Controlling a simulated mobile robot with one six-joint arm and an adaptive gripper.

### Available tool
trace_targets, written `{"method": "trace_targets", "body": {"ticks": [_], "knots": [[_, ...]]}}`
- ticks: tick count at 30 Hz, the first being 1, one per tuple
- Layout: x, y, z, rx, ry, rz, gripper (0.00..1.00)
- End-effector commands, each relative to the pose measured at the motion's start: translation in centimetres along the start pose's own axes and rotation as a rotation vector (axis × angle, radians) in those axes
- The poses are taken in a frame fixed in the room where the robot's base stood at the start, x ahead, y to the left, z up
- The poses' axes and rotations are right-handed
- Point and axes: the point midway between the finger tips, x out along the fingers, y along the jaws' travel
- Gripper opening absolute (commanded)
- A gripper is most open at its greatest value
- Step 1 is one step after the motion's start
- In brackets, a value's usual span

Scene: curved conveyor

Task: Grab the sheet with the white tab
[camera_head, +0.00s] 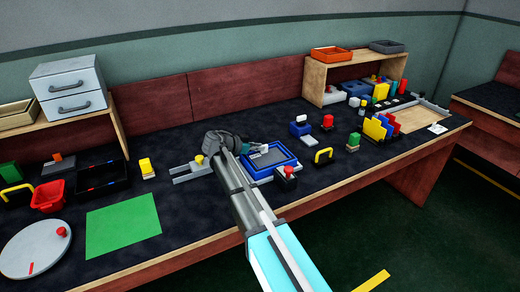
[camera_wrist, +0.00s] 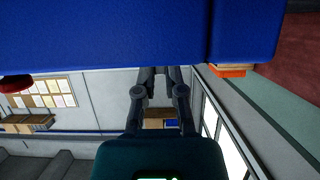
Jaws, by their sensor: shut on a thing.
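A blue tray (camera_head: 287,154) lies on the dark bench, with a grey sheet (camera_head: 270,157) inside its frame. A small pale patch shows at the sheet's far edge, too small to tell if it is the white tab. My gripper (camera_head: 246,149) is low at the tray's left side. In the wrist view my gripper's fingers (camera_wrist: 160,72) are close together and shut, their tips hidden at the edge of a large blue surface (camera_wrist: 110,35). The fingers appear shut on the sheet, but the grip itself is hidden.
A grey bracket (camera_head: 187,172) is to the left. Upright coloured plates (camera_head: 378,128) stand farther right. A green mat (camera_head: 122,223) lies clear at left.

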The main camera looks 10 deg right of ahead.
Motion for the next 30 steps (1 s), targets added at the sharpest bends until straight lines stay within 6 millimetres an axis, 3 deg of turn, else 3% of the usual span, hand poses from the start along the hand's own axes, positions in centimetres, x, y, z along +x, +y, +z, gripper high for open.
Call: {"method": "trace_targets", "body": {"ticks": [12, 27, 30], "knots": [[-1.2, 0.1, -3.2, 0.000, 0.000, 0.000, 0.00], [-3.7, 5.3, -8.5, 0.000, 0.000, 0.001, 0.00], [-4.1, 7.7, -9.3, 0.000, 0.000, 0.001, 0.00]]}}
